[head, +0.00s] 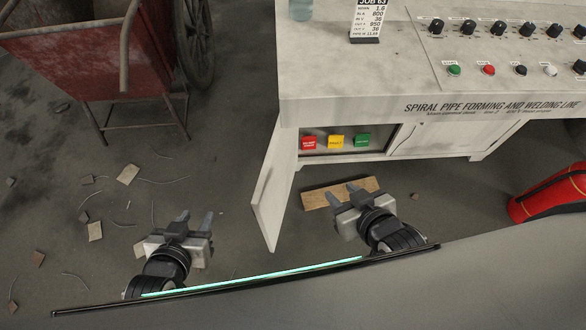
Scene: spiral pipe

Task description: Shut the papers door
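The papers door (273,190) is a pale grey cabinet door, standing open under the left end of the control desk (340,75). It swings out toward me and shows nearly edge-on. The open compartment behind it holds a red (309,142), a yellow (336,141) and a green (362,139) block. My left gripper (196,217) is left of the door, apart from it, with its fingers spread and nothing between them. My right gripper (341,192) is right of the door, in front of the compartment, also apart from the door. Its fingers are spread and empty.
A wooden board (322,195) lies on the floor below the compartment, partly behind my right gripper. A closed door (430,138) is to the right. A red cart (85,50) stands at upper left, a red cylinder (552,193) at right. Scraps (128,174) litter the left floor.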

